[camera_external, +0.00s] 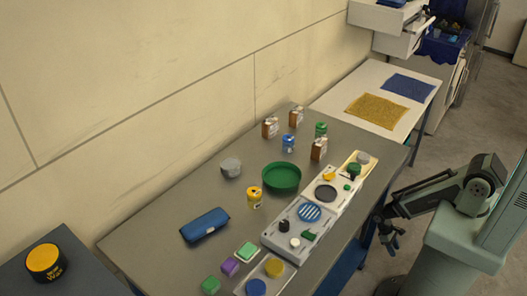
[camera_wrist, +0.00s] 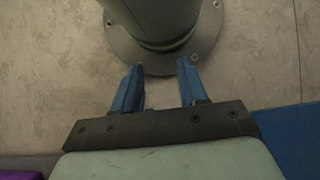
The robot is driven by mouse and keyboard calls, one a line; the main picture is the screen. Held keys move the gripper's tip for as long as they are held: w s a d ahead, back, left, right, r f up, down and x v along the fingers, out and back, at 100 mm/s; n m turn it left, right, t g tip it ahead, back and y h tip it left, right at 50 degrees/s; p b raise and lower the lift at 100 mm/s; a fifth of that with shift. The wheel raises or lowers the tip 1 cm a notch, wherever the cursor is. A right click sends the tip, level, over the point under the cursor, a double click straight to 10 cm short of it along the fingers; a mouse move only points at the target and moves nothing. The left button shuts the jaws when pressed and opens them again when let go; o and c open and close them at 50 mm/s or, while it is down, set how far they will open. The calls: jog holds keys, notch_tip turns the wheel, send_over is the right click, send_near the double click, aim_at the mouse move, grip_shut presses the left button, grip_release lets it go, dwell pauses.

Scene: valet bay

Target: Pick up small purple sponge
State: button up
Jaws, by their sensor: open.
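A small purple sponge (camera_external: 229,267) lies on the grey table (camera_external: 165,228), near its front end in the external view. It sits between a green block (camera_external: 210,285) and a green-and-white block (camera_external: 247,251). My gripper (camera_external: 391,246) hangs beyond the table's right edge, well away from the sponge. In the wrist view my gripper (camera_wrist: 158,88) has its two blue fingers apart with nothing between them. The sponge cannot be made out in the wrist view; only a purple strip of unclear origin shows at its lower left corner.
A blue case (camera_external: 205,225), yellow can (camera_external: 254,198), green bowl (camera_external: 281,177) and grey cup (camera_external: 231,168) stand on the table. White trays (camera_external: 277,241) with round items line its right side. The wall (camera_external: 130,75) runs along the left.

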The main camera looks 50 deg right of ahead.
jog(key=shift+o, duration=0.2)
jog(key=o, duration=0.5)
